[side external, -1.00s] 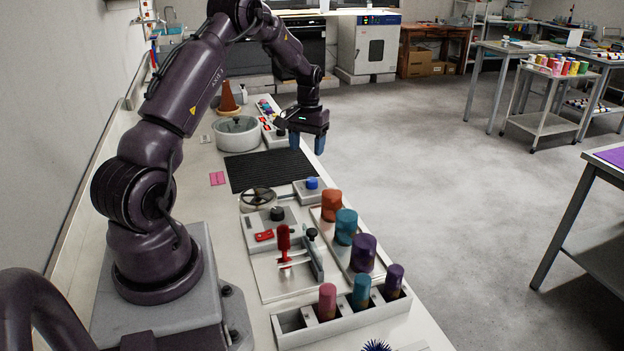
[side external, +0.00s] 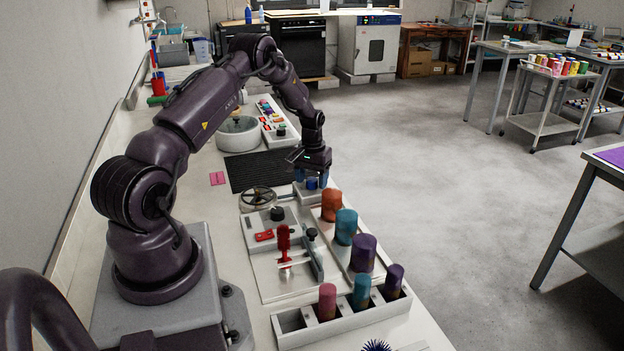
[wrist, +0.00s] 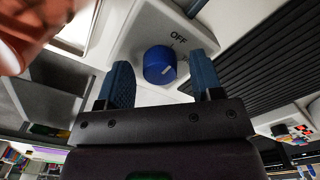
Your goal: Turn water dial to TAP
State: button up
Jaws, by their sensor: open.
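The water dial is a blue knob (wrist: 160,66) on a pale box (wrist: 140,30). My gripper (side external: 311,177) points down right at the knob. In the wrist view my gripper (wrist: 163,88) is open, with one blue finger to each side of the knob. I cannot tell whether the fingers touch it.
A black ribbed mat (side external: 262,170) lies behind the dial box. An orange cylinder (side external: 331,205) stands close in front, with a teal one (side external: 346,227) and a purple one (side external: 363,253) beyond it. A handwheel (side external: 258,198) and a black-knobbed box (side external: 272,228) are to the left.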

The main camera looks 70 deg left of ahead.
jog(key=shift+f, duration=0.2)
jog(key=c, duration=0.9)
jog(key=shift+m, duration=0.3)
jog(key=m, duration=1.1)
dwell(0.3)
